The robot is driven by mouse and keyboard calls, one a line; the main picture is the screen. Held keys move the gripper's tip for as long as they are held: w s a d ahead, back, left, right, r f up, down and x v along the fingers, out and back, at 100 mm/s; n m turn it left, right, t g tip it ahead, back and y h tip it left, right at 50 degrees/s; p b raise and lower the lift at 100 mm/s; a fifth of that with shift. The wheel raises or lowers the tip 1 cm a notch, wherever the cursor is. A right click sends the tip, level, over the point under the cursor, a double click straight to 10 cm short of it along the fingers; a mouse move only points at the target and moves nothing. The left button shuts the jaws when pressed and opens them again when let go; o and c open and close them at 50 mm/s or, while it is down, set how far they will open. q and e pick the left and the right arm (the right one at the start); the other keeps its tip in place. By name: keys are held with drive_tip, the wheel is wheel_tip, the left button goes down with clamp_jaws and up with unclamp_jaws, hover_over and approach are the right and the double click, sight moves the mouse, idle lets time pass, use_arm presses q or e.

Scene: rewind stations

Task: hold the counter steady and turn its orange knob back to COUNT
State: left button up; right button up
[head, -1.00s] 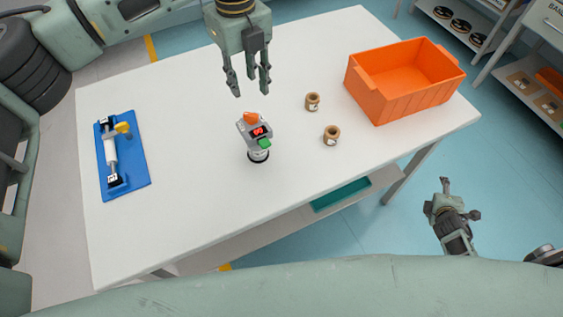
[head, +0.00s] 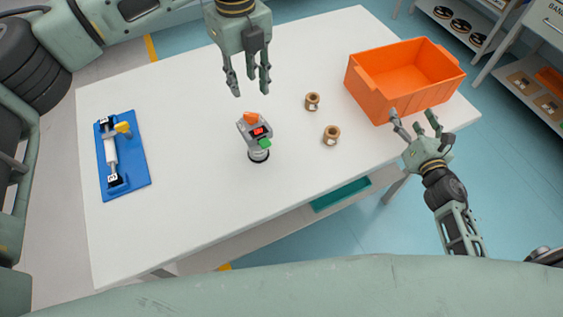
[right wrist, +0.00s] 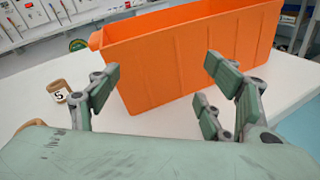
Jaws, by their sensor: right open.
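The counter (head: 258,148) stands upright near the middle of the white table in the head view. It is a small grey device with an orange knob (head: 250,118) at its top, a red lit display (head: 260,131) and a green part (head: 265,143). The knob's labels are too small to read. My left gripper (head: 251,88) is open and empty, pointing down just behind the counter and apart from it. My right gripper (head: 414,119) is open and empty over the table's right edge, in front of the orange bin; its fingers also show in the right wrist view (right wrist: 165,85).
An orange bin (head: 385,98) stands at the table's right end; it fills much of the right wrist view (right wrist: 185,60). Two brown spools (head: 312,101) (head: 331,135) sit between counter and bin. A blue board (head: 140,178) with a roller lies at the left. The table's front is clear.

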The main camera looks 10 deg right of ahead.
drive_tip(key=a+n+y, duration=0.1)
drive_tip(key=a, duration=0.4)
drive_tip(key=s+a+n+y, duration=0.1)
drive_tip(key=a+y, duration=0.1)
drive_tip(key=a, duration=0.3)
drive_tip(key=s+a+r+n+y, duration=0.1)
drive_tip(key=a+n, duration=0.1)
drive_tip(key=a, duration=0.4)
drive_tip(key=shift+s+t+y, duration=0.15)
drive_tip(key=shift+t+y, duration=0.15)
drive_tip(key=shift+y, duration=0.1)
drive_tip(key=s+a+n+g+y, duration=0.1)
drive_tip(key=s+a+n+y, duration=0.1)
drive_tip(key=a, duration=0.4)
drive_tip(key=s+a+f+n+g+y, duration=0.1)
drive_tip(key=s+a+n+y, duration=0.1)
drive_tip(key=a, duration=0.5)
drive_tip(key=s+a+n+g+y, duration=0.1)
drive_tip(key=s+a+n+y, duration=0.1)
drive_tip(key=a, duration=0.5)
drive_tip(key=shift+s+a+f+n+y, duration=0.2)
drive_tip(key=shift+f+n+y, duration=0.2)
drive_tip(key=shift+n, duration=0.4)
drive_tip(key=shift+w+a, duration=0.15)
drive_tip(key=shift+a, duration=0.15)
hover_over(261, 159)
drive_tip(key=shift+w, duration=0.2)
drive_tip(key=shift+c, duration=0.5)
